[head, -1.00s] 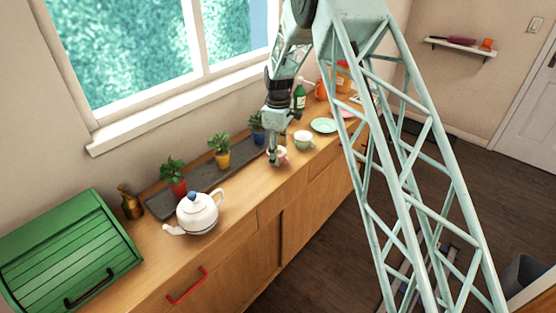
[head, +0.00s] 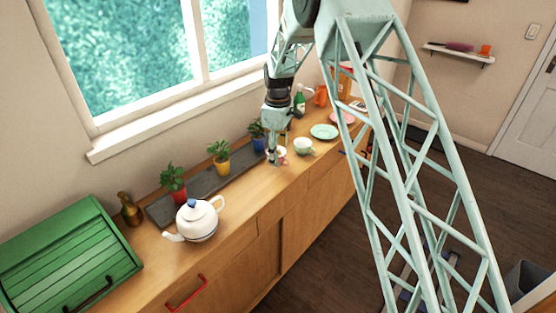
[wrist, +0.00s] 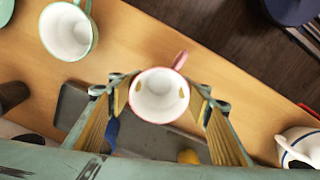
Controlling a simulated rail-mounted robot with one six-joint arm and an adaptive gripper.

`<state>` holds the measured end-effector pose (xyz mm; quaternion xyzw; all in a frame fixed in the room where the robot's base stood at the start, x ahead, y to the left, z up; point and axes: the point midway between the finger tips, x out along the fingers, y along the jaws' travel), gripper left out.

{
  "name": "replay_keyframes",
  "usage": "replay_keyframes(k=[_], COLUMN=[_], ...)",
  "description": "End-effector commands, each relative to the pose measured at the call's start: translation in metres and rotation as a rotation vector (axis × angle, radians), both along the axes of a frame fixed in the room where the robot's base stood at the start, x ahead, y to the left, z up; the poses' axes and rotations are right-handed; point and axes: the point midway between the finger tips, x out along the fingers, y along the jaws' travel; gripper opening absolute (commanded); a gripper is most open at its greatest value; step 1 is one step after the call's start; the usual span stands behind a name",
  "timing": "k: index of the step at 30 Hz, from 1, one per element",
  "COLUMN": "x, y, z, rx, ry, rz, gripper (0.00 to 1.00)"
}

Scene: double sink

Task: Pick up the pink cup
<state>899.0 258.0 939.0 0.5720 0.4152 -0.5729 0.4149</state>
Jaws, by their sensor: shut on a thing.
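The pink cup (wrist: 159,97) is upright between the two fingers of my gripper (wrist: 160,92) in the wrist view. Its inside is white, its rim and handle are pink, and the handle points up and right. My gripper is shut on the cup, with a fingertip at each side of it. In the head view my gripper (head: 276,157) reaches down to the counter by the window, and the pink cup (head: 282,157) shows only partly behind it. Whether the cup touches the counter I cannot tell.
A green cup (head: 303,146) stands close to the right, with a green plate (head: 324,132) beyond it. Potted plants (head: 219,160) stand on a grey tray (head: 190,193) along the window. A white teapot (head: 197,220) and a green bread box (head: 68,258) are left along the wooden counter.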

Motion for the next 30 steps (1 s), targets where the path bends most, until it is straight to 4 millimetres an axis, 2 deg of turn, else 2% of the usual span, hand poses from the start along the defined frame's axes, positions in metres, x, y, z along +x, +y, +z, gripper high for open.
replay_keyframes(k=[11, 30], x=[-0.029, -0.131], y=[-0.004, -0.019], z=[0.006, 0.015], rx=[0.000, 0.000], ry=[-0.001, 0.000], rz=[0.001, 0.000], gripper=[0.30, 0.30])
